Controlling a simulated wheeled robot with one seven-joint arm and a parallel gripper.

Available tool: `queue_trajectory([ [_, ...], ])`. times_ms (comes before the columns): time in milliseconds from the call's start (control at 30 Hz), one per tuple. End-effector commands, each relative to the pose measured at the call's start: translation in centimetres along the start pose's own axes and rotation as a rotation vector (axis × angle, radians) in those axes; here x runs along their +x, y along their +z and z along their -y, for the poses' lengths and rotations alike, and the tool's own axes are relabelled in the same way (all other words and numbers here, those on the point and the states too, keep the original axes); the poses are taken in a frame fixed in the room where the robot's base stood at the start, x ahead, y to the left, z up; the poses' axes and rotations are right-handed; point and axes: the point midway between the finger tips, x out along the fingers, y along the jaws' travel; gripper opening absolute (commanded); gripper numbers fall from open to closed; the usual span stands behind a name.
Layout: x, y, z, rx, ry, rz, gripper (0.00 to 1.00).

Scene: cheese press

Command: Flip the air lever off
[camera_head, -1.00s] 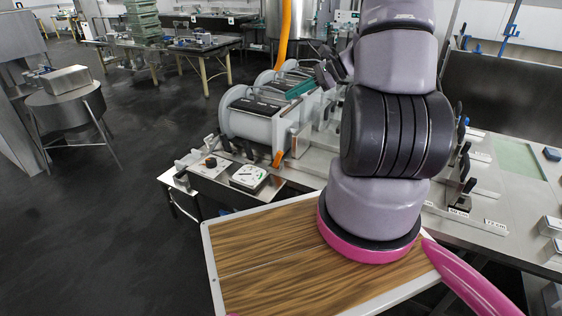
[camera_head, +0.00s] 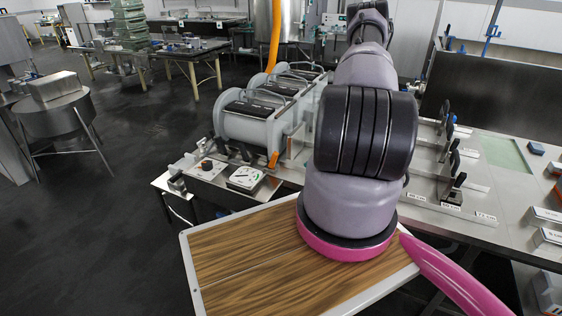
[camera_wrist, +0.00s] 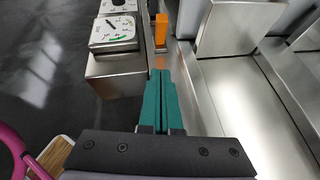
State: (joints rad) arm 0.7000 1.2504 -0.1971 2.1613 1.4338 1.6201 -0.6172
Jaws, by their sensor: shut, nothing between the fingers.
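The orange lever (camera_head: 273,160) stands beside the dial panel at the front of the press in the head view. I take it to be the air lever. In the wrist view the orange lever (camera_wrist: 161,30) stands upright near the top, right of a white dial (camera_wrist: 114,33). My gripper (camera_wrist: 160,74) has teal fingers pressed together, with nothing between them. Its tips point at the lever, with a visible gap in the picture; I cannot tell the depth. In the head view my arm hides the gripper.
The press has white cylinders (camera_head: 250,122) at the back left of the steel table. A white dial box (camera_head: 245,179) is at its front edge. In the wrist view a steel block (camera_wrist: 237,28) stands right of the lever. Several black-handled clamps (camera_head: 453,188) are on the right.

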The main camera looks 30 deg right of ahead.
Motion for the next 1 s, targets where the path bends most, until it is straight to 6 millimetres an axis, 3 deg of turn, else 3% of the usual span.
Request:
queue_trajectory([
  [300, 0.1, 0.0, 0.0, 0.000, 0.000, 0.000, 0.00],
  [467, 1.2, 0.0, -0.1, -0.002, 0.004, 0.000, 0.00],
  [900, 10.1, 0.0, -0.1, -0.003, 0.004, 0.000, 0.00],
  [1000, 11.3, 1.3, -0.1, -0.006, 0.003, 0.002, 0.00],
])
